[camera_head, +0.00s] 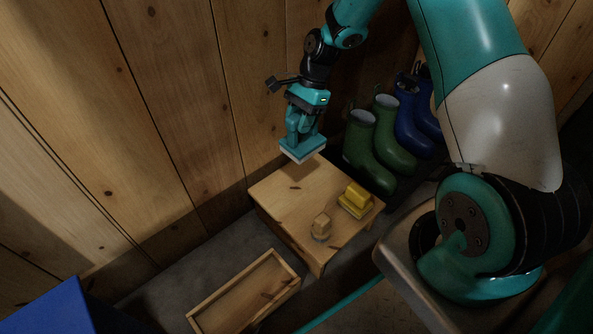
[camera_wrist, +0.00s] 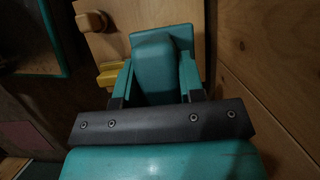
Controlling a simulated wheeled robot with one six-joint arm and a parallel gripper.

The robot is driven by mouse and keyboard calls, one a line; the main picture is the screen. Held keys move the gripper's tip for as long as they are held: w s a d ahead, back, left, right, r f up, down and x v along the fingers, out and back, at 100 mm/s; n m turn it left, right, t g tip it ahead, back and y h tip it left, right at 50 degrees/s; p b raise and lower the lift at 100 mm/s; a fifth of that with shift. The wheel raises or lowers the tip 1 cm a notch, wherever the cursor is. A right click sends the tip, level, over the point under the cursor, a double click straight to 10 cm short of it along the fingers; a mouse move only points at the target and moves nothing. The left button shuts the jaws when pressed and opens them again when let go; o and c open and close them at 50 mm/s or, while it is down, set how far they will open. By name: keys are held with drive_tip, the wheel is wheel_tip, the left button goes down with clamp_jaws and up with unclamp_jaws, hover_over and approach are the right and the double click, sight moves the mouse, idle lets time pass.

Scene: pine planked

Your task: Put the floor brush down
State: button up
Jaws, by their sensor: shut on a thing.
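My gripper (camera_head: 301,128) is shut on the floor brush (camera_head: 303,147), a teal block with a pale underside. The brush hangs with its pale side down, and in the head view it overlaps the far edge of a small wooden table (camera_head: 288,198). It appears to be above the top, though the exact gap cannot be told. In the wrist view the brush (camera_wrist: 155,60) sits between the two teal fingers (camera_wrist: 155,85), with the tabletop (camera_wrist: 105,45) beyond it.
A yellow brush-like block (camera_head: 355,197) and a small wooden piece (camera_head: 321,226) stand on the table's near and right part. The table's left part is clear. Green boots (camera_head: 368,155) and blue boots (camera_head: 410,125) stand behind right. A wooden tray (camera_head: 290,268) lies on the floor; the plank wall (camera_head: 170,110) is close.

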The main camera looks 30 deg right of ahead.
wheel_tip(320, 180, down, 15)
drive_tip(key=b, duration=0.7)
drive_tip(key=shift+b, duration=0.35)
drive_tip(key=shift+f, duration=0.15)
drive_tip(key=o, duration=0.8)
drive_tip(key=shift+o, duration=0.2)
